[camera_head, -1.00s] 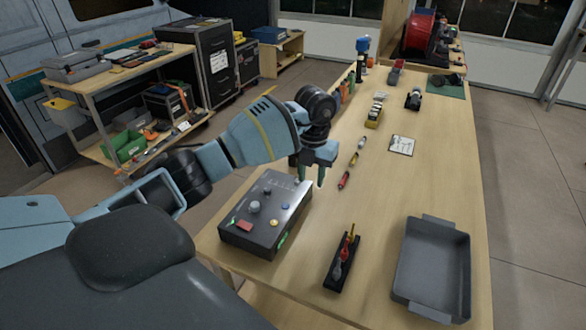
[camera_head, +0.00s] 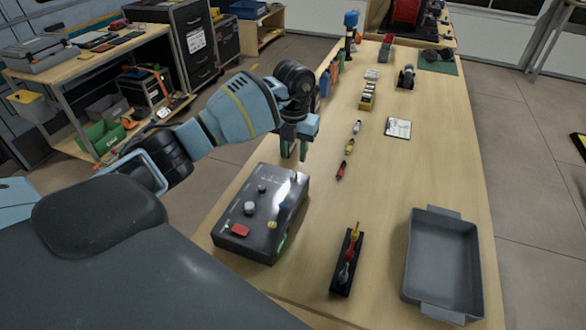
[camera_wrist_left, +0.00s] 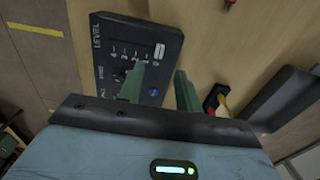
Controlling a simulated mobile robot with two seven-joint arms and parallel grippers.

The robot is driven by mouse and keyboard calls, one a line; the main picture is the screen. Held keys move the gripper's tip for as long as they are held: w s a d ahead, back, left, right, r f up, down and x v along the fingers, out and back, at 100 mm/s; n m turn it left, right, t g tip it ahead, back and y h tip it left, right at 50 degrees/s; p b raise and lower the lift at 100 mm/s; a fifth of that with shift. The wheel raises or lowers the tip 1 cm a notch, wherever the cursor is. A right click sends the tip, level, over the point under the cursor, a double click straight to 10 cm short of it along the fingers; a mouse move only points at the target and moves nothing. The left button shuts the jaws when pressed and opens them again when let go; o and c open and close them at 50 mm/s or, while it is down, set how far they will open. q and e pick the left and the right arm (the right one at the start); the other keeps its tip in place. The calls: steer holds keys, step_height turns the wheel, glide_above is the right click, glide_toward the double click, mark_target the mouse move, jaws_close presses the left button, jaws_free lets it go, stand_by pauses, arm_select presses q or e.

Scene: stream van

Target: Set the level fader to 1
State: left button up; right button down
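The dark control box (camera_head: 225,243) sits on the near left part of the wooden bench. In the left wrist view the control box (camera_wrist_left: 103,77) shows the word LEVEL and a scale marked 4 to 0. The pale fader cap (camera_wrist_left: 159,50) is at the 0 end of that scale. My left gripper (camera_head: 294,152) is over the far end of the box, fingers pointing down. In the left wrist view its green fingers (camera_wrist_left: 160,88) stand apart with nothing held between them. One finger hides part of the panel. My right gripper is out of view.
A grey tray (camera_head: 440,262) and a black holder with small coloured items (camera_head: 346,262) are to the right of the box. Small red and yellow pieces (camera_head: 341,170) and a white card (camera_head: 398,128) lie farther back.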

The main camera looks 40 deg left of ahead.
mark_target(293, 174)
arm_select(q)
step_height(293, 174, down, 7)
steer(key=shift+f, duration=0.1)
stand_by(0.3)
jaws_close()
steer(key=shift+a, duration=0.1)
